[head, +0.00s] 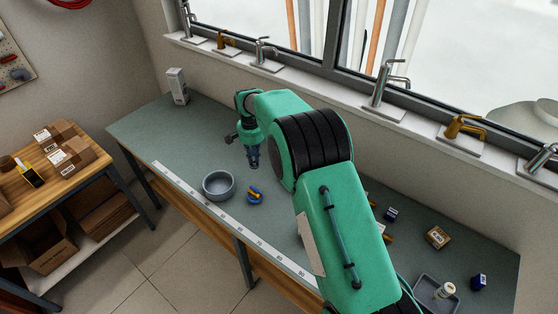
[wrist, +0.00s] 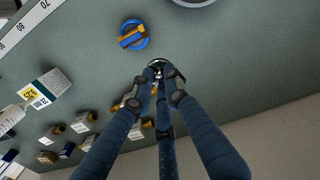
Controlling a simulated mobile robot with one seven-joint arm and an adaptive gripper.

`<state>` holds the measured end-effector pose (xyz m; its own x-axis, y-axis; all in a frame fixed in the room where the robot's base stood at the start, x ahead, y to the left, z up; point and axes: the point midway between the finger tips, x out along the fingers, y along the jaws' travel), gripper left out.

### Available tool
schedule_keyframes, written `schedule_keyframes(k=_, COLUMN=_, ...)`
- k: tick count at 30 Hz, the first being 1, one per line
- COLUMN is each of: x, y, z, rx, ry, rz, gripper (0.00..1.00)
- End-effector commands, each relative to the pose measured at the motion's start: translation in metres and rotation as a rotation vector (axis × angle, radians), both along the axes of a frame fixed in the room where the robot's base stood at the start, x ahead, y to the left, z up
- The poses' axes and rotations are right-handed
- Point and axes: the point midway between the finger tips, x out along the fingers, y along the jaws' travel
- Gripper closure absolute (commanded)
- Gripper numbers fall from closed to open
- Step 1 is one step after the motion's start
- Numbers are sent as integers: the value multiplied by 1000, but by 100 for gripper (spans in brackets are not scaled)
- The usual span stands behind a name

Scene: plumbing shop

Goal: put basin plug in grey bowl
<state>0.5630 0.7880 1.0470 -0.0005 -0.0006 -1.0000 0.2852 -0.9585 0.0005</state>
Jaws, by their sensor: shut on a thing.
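The basin plug (wrist: 157,62) is a small, round, shiny metal piece at my fingertips in the wrist view. My gripper (wrist: 159,74), with dark blue fingers, is shut on it, and the fingers hide part of it. In the head view my gripper (head: 254,165) points down over the counter, behind and to the right of the grey bowl; the plug cannot be made out there. The grey bowl (head: 218,196) stands upright near the counter's front edge and looks empty. Only its rim (wrist: 196,3) shows at the top of the wrist view.
A blue and orange valve (head: 255,195) lies just right of the bowl, also visible in the wrist view (wrist: 132,35). A white measuring strip (head: 222,219) runs along the front edge. Small boxes (head: 438,237) and a tray (head: 425,287) lie to the right. The counter's left part is mostly clear.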

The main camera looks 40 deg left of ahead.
Motion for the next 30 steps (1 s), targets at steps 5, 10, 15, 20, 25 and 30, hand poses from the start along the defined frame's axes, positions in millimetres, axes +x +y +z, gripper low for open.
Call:
schedule_keyframes(k=5, x=-42, y=53, z=2, rx=0, ry=-1, rz=-6, gripper=100)
schedule_keyframes(k=10, x=-78, y=91, z=2, rx=1, ry=-1, rz=-15, gripper=100)
schedule_keyframes(k=15, x=-102, y=113, z=3, rx=1, ry=-1, rz=-23, gripper=100)
schedule_keyframes(k=20, x=-112, y=122, z=2, rx=1, ry=-1, rz=-25, gripper=100)
schedule_keyframes(k=25, x=-114, y=123, z=2, rx=0, ry=-1, rz=-27, gripper=100)
schedule_keyframes(k=30, x=-113, y=123, z=2, rx=0, ry=0, rz=-26, gripper=100)
